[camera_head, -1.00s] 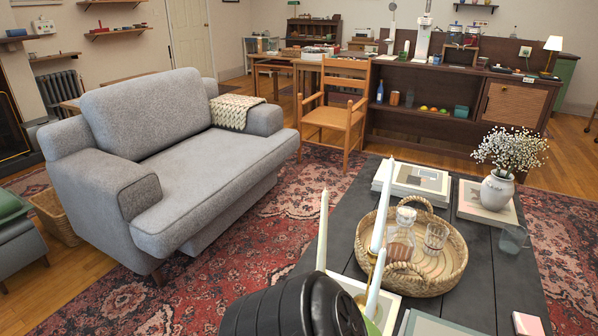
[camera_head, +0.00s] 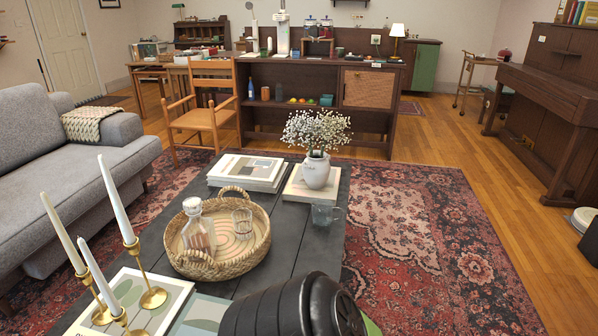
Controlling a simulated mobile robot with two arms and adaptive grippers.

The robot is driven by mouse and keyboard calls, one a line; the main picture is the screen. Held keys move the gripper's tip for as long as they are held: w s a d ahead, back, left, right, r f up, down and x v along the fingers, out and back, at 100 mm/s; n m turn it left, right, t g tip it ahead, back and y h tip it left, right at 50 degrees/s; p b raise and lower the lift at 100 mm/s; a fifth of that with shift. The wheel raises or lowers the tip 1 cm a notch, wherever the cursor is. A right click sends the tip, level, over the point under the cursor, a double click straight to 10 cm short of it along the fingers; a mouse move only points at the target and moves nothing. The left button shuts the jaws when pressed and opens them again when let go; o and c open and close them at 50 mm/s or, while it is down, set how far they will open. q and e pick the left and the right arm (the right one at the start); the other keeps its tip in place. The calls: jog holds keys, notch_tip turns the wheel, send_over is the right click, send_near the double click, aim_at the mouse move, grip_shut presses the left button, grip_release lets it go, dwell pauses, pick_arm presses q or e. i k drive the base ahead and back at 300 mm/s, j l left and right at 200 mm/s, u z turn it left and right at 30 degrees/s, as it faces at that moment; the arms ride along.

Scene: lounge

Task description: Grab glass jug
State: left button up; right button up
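A clear glass decanter with a stopper (camera_head: 197,230), holding some amber liquid, stands upright in a round woven tray (camera_head: 193,264). A clear drinking glass (camera_head: 242,224) stands beside it in the tray. A grey-tinted glass vessel with a handle (camera_head: 325,214) stands on the dark coffee table (camera_head: 278,240) at its right edge, in front of the white vase. I cannot tell for sure which of these is the glass jug. Neither gripper is in view; a black part at the bottom centre hides the near table.
Brass candlesticks (camera_head: 152,297) with tall white candles stand at the near left of the table. A white flower vase (camera_head: 316,171) stands on books at the back. A grey sofa (camera_head: 40,150) is on the left. Open rug (camera_head: 420,240) lies to the right.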

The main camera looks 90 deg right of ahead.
aim_at(328, 214)
jog(key=k+l+u, duration=0.1)
jog(key=k+u, duration=0.15)
jog(key=u, duration=0.15)
jog(key=k+u, duration=0.6)
jog(key=u, duration=0.25)
jog(key=k+j+u, duration=0.2)
jog(key=u, duration=0.2)
jog(key=k+l+u, duration=0.1)
jog(key=u, duration=0.35)
jog(key=k+u, duration=0.2)
jog(key=u, duration=0.25)
jog(key=k+u, duration=0.2)
jog(key=u, duration=0.25)
jog(key=k+j+u, duration=0.1)
jog(key=u, duration=0.35)
jog(key=k+j+u, duration=0.15)
jog(key=u, duration=5.3)
